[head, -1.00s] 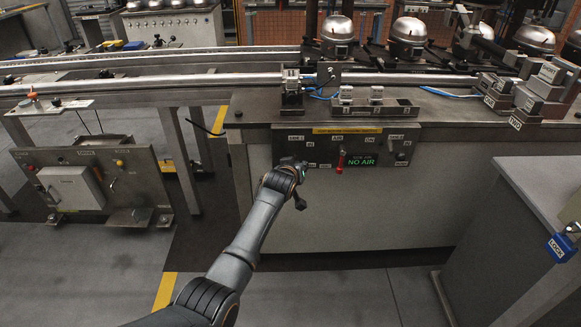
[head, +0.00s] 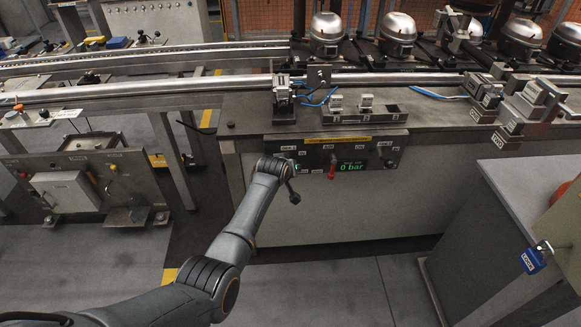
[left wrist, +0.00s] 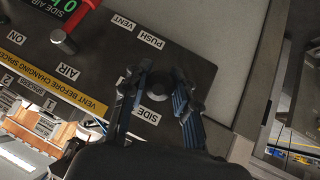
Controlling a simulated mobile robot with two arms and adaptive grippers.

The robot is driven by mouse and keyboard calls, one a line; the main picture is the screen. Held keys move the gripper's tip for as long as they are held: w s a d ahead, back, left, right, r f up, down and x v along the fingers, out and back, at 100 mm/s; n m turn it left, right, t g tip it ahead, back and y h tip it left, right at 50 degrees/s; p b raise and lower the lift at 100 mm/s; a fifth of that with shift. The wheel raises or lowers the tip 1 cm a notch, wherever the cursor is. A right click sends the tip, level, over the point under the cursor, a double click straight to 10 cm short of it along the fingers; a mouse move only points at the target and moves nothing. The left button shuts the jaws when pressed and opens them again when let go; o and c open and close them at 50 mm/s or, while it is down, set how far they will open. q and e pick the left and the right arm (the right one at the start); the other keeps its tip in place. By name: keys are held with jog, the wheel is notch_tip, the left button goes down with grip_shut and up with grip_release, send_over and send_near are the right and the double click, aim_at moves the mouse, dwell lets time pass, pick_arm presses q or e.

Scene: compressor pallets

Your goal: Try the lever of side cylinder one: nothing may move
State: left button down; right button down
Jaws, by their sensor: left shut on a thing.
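The control panel (head: 310,140) is on the front of the steel bench. My left gripper (head: 292,172) is at its left end, below the SIDE 1 label. In the left wrist view my left gripper (left wrist: 160,76) is shut on a dark knob, the lever of side cylinder one (left wrist: 159,84), near a SIDE label (left wrist: 148,115). The fingers hide much of the lever, so I cannot tell its exact position. The red air handle (head: 331,166) hangs down; it also shows in the left wrist view (left wrist: 76,27). The display (head: 352,167) reads "0 bar". My right gripper is out of view.
The SIDE 2 lever (head: 388,161) is at the panel's right. Metal spacers (head: 365,106) sit in a rack on the bench. Compressors (head: 397,35) stand behind the rail. A cabinet with a blue lock (head: 534,260) is at the right. The floor before the bench is clear.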

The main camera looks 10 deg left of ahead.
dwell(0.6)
pick_arm(q)
jog(key=c, duration=1)
grip_release()
jog(key=shift+s+r, duration=0.1)
jog(key=shift+r, duration=0.05)
jog(key=v, duration=1.2)
